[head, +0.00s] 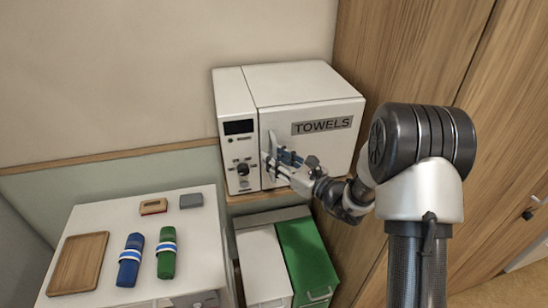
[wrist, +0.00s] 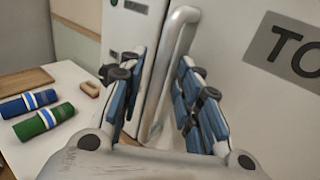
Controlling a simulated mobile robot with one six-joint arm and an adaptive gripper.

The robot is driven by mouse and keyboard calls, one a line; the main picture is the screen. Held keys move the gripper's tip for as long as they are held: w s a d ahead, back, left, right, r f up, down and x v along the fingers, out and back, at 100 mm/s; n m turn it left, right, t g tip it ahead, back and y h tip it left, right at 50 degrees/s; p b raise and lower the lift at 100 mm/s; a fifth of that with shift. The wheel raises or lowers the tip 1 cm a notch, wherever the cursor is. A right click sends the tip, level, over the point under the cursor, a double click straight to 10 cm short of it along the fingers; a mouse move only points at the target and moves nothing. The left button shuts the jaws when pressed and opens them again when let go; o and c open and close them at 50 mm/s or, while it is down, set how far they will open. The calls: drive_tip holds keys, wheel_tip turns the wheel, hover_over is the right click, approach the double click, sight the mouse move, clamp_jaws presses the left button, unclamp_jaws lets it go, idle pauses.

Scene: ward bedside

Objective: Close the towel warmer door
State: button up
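The white towel warmer (head: 310,85) stands against the wall, its door (head: 325,148) marked TOWELS. In the head view the door front looks about flush with the control panel (head: 239,150); I cannot tell whether it is fully shut. The wrist view shows the pale upright door handle (wrist: 178,45), the door (wrist: 235,75) and the panel's side. My gripper (head: 279,160) is at the handle, on the door's left side. In the wrist view my gripper (wrist: 162,68) has its blue-padded fingers apart, with the handle between them. Whether either finger touches it is unclear.
A white cabinet (head: 105,207) at left holds a wooden tray (head: 78,263), blue and green rolled towels (head: 131,260), (head: 167,252) and two small items. White and green bins (head: 306,258) stand below the warmer. Wooden panels (head: 400,50) rise close at right.

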drive_tip(key=v, duration=1.1)
drive_tip(key=shift+s, duration=0.15)
drive_tip(key=shift+d+r, duration=0.1)
drive_tip(key=s+a+r+n+g+y+b, duration=0.15)
drive_tip(key=s+a+n+g+b, duration=0.25)
drive_tip(key=s+a+n+g, duration=0.4)
drive_tip(key=s+a+f+n+g+h+b, duration=0.2)
drive_tip(key=s+n, duration=0.2)
drive_tip(key=s, duration=0.3)
drive_tip(key=s+a+f+n+g+h+b, duration=0.1)
drive_tip(key=s+n+g+b, duration=0.1)
drive_tip(key=s+n, duration=0.35)
drive_tip(key=s+d+f+n+t+h+b, duration=0.2)
drive_tip(key=s+d+f+n+h+b, duration=0.1)
drive_tip(key=d, duration=0.4)
drive_tip(key=s+d+f+n+t+h+b, duration=0.2)
drive_tip(key=s+d+f+n+h+b, duration=0.1)
drive_tip(key=s+d+n+h, duration=0.3)
drive_tip(key=shift+s+d+h+b, duration=0.45)
drive_tip(key=shift+d+h+b, duration=0.3)
drive_tip(key=shift+h, duration=0.4)
